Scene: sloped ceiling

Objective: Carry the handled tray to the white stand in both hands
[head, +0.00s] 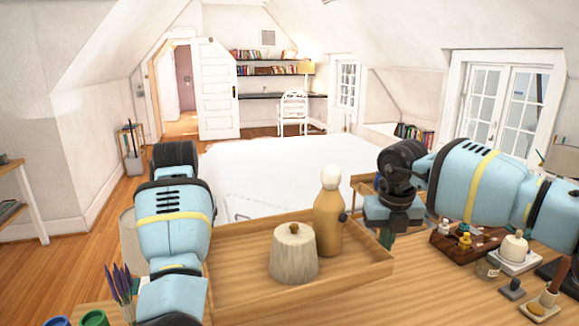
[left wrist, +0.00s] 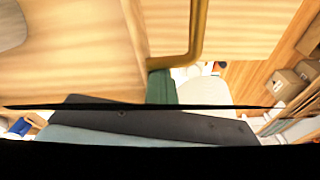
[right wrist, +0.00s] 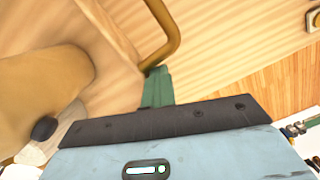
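The wooden handled tray (head: 225,285) rests on the wooden tabletop in the head view. It carries a grey lidded jar (head: 293,255) and a tan bottle with a pale round top (head: 328,225). My right gripper (head: 387,239) points down at the tray's right end. In the right wrist view its green fingertip (right wrist: 157,88) meets the end of a brass handle (right wrist: 165,45). In the left wrist view my left green fingertip (left wrist: 160,88) is likewise at a brass handle (left wrist: 196,35); my arm hides it in the head view. I cannot make out the finger gaps, or surely identify the white stand.
A large white surface (head: 290,165) lies beyond the table. Right of the tray are a dark wooden board with small pieces (head: 465,243), a white lidded pot (head: 515,248) and a glass jar (head: 488,268). A pencil cup (head: 122,290) stands front left. Wooden floor (head: 70,265) is open at left.

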